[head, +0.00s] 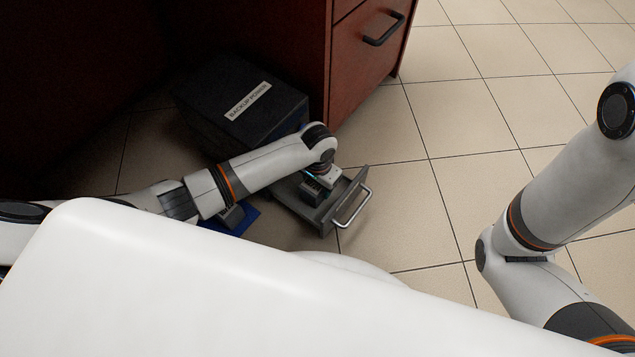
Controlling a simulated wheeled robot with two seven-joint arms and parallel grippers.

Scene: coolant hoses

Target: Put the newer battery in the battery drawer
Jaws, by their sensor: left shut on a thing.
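The battery drawer (357,182) is pulled out of the black box labelled BACKUP POWER (196,92), with its metal handle facing right. My left gripper (316,192) points down at the drawer's tray and is shut on a dark battery (311,196). The battery is at or inside the tray; whether it touches the tray floor cannot be told. No date on it is readable. My arm and wrist hide part of the tray. My right arm shows at the right, but its gripper is out of the picture.
A blue mat (246,221) lies on the floor left of the drawer, with a grey object (231,216) on it partly hidden by my left arm. A red-brown wooden cabinet (365,70) stands behind the drawer. The tiled floor at the right is clear.

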